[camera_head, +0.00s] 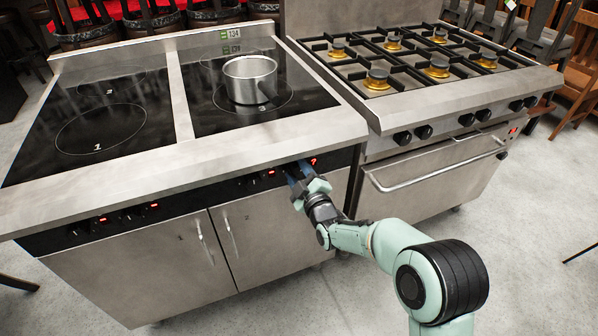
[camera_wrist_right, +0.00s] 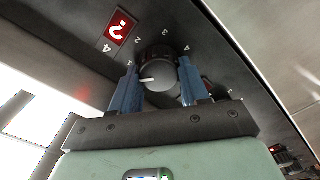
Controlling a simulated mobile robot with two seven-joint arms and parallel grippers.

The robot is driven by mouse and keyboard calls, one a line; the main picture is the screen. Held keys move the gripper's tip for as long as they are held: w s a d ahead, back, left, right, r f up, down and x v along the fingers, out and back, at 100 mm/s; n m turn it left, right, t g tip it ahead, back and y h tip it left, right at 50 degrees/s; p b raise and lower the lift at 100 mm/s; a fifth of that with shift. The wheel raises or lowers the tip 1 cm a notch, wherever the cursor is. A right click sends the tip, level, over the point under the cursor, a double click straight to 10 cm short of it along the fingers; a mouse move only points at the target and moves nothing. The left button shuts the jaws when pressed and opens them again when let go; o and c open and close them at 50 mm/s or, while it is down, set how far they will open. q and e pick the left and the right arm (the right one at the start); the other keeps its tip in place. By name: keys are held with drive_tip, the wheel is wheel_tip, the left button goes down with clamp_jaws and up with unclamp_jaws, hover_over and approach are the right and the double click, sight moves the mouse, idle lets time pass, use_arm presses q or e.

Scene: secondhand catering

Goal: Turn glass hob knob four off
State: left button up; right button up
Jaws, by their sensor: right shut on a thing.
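The glass hob (camera_head: 90,110) has a black front panel with knobs and red lit displays. My right gripper (camera_head: 299,172) is at the right end of this panel. In the right wrist view, its two blue fingers (camera_wrist_right: 160,88) are closed on the sides of a dark round knob (camera_wrist_right: 158,70). A white 4 is printed beside a red lit display (camera_wrist_right: 119,27) near this knob. The knob's white mark points left in that view, near the 1 of the printed scale. In the head view the gripper hides this knob. My left gripper is not in view.
A metal pot (camera_head: 247,80) stands on a cooking zone at the right of the hob. A gas range (camera_head: 440,100) with several burners, black knobs and an oven handle (camera_head: 430,172) stands close on the right. The floor in front is clear.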

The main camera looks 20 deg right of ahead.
drive_tip(key=n, duration=0.3)
drive_tip(key=shift+f+n+p, duration=0.1)
drive_tip(key=shift+n+p, duration=0.3)
drive_tip(key=n, duration=0.3)
drive_tip(key=shift+p, duration=0.4)
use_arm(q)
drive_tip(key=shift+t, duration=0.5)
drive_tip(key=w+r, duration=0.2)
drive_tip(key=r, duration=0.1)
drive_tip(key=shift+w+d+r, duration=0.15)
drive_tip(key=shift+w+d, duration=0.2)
use_arm(e)
drive_tip(key=shift+f+n, duration=0.1)
drive_tip(key=shift+n, duration=0.5)
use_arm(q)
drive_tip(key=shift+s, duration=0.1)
use_arm(e)
drive_tip(key=o, duration=1.1)
drive_tip(key=shift+c, duration=0.2)
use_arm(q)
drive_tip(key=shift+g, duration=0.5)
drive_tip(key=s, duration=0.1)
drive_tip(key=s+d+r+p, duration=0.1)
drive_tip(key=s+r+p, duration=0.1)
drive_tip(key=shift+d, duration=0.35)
use_arm(e)
drive_tip(key=s, duration=1.3)
drive_tip(key=shift+s, duration=0.25)
